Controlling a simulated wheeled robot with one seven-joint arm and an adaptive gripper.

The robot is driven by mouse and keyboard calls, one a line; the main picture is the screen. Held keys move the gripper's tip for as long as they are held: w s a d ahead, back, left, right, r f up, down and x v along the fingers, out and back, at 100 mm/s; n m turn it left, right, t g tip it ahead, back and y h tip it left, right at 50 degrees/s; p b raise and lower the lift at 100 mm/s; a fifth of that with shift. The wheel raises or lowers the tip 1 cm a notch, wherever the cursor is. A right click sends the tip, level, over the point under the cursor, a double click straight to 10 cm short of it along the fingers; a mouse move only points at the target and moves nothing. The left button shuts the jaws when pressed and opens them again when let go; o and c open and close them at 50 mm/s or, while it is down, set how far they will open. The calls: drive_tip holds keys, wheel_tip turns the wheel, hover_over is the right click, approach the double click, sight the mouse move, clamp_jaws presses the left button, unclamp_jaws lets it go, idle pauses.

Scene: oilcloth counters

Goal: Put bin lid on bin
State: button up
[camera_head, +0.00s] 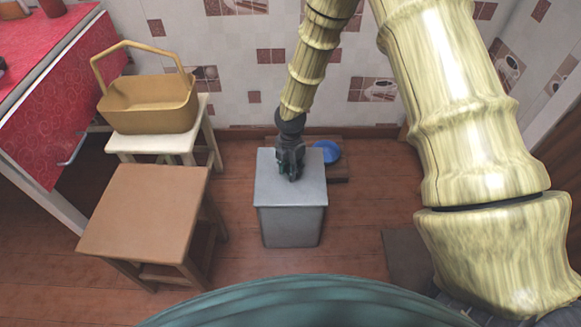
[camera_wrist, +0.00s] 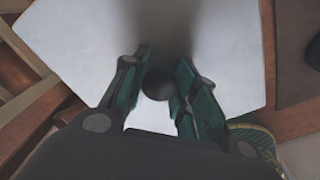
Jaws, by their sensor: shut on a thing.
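The grey bin (camera_head: 291,228) stands on the floor in the middle of the head view. Its flat grey square lid (camera_head: 268,190) covers the top of the bin and lines up with its walls; I cannot tell whether a thin gap is left between them. My gripper (camera_head: 290,174) points down at the middle of the lid. In the wrist view, the fingers of my gripper (camera_wrist: 164,60) are closed around a dark round knob (camera_wrist: 158,88) on the pale lid (camera_wrist: 225,55). The bin's inside is hidden.
A brown stool (camera_head: 145,210) stands left of the bin. Behind it, a white stool (camera_head: 150,144) holds a yellow basket (camera_head: 150,105). A blue bowl (camera_head: 327,152) lies behind the bin on a low wooden thing near the tiled wall. A red-covered counter (camera_head: 75,90) is at left.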

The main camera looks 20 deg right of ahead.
drive_tip(key=o, duration=1.2)
drive_tip(key=shift+r, duration=0.1)
wheel_tip(320, 180, up, 12)
drive_tip(key=shift+f, duration=0.1)
